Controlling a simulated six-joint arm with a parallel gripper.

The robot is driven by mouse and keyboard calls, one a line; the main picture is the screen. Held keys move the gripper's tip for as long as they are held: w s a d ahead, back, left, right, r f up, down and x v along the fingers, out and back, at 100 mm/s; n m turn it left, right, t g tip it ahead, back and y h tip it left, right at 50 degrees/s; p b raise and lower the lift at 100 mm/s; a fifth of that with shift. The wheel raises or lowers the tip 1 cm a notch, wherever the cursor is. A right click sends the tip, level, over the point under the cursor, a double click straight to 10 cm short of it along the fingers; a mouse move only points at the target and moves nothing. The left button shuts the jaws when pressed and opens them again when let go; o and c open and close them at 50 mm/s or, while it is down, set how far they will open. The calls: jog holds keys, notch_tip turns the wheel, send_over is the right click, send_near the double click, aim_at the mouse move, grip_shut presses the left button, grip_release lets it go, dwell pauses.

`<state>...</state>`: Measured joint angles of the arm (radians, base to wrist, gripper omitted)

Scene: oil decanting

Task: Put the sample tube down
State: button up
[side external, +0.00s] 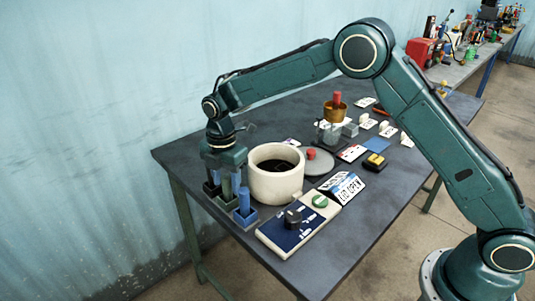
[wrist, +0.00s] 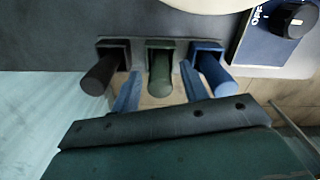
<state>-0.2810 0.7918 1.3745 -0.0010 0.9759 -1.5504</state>
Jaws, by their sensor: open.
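A rack holds three sample tubes in separate sockets: a black one (wrist: 101,75), a green one (wrist: 159,70) in the middle and a blue one (wrist: 212,70). The blue tube (side external: 244,199) also shows at the near end in the side view. My gripper (wrist: 160,92) is open, with one blue-grey finger on each side of the green tube. The green tube (side external: 226,185) stands in its middle socket. I cannot tell whether either finger touches it. In the side view, my gripper (side external: 224,178) is low over the rack and partly hides the tubes.
A cream pot (side external: 275,187) with dark contents stands just right of the rack. Its grey lid (side external: 318,166) with a red knob lies behind it. A control box (side external: 285,235) with a black knob and a "LID OPEN" sign (side external: 343,188) are nearby. The table's left edge is close.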

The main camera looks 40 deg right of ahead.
notch_tip(320, 180, up, 12)
jog(key=shift+f, duration=0.2)
dwell(0.4)
dwell(0.5)
jog(key=s+d+r+m+t, duration=0.1)
jog(key=s+d+r+m, duration=0.45)
jog(key=s, duration=0.25)
jog(key=s+d+r+m+t, duration=0.2)
jog(key=s+d+r+m, duration=0.3)
jog(key=s+r, duration=0.25)
jog(key=s+d+f+m+t, duration=0.1)
jog(key=s+m, duration=0.4)
jog(key=s, duration=0.5)
jog(key=s+d+f+m+t, duration=0.1)
jog(key=s+d+f+m, duration=0.2)
jog(key=s, duration=0.7)
jog(key=shift+d+f+m+t, duration=0.35)
jog(key=shift+d+m, duration=0.15)
jog(key=shift+m, duration=0.75)
